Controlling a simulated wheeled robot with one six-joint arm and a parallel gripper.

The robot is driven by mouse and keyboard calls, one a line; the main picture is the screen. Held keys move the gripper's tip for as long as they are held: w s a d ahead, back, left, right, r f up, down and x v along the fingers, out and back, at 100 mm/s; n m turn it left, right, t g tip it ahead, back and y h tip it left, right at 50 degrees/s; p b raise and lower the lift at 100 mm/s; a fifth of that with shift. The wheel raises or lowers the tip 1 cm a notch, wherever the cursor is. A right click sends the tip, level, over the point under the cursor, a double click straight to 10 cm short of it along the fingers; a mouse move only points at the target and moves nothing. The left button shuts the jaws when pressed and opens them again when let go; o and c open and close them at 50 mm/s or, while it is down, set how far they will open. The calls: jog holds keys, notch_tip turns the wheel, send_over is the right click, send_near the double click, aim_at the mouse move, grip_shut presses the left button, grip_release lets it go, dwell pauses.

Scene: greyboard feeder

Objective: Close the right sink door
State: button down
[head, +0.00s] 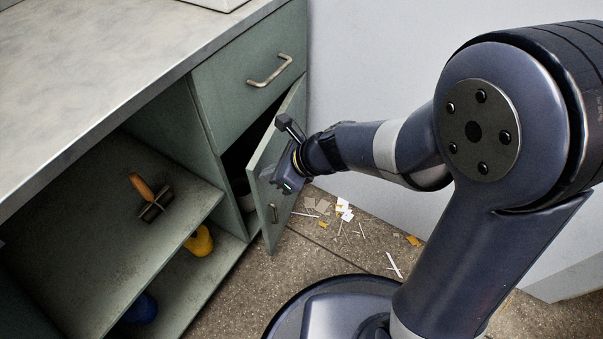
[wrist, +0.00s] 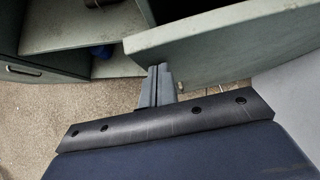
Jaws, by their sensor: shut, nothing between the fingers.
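The right sink door (head: 271,163) is a grey-green cabinet door below the drawer, standing partly open, with a dark gap between it and the cabinet.
A drawer with a handle (head: 270,71) is above the door. Open shelves on the left hold an orange-handled brush (head: 150,197), a yellow object (head: 199,241) and a blue object (head: 140,308). Paper scraps (head: 343,211) litter the floor by the wall (head: 375,60).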

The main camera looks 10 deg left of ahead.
jog(key=w+a+m+t+p, duration=0.1)
jog(key=a, duration=0.7)
jog(key=shift+w+r+m, duration=0.15)
jog(key=shift+w+m, duration=0.05)
jog(key=shift+m, duration=0.1)
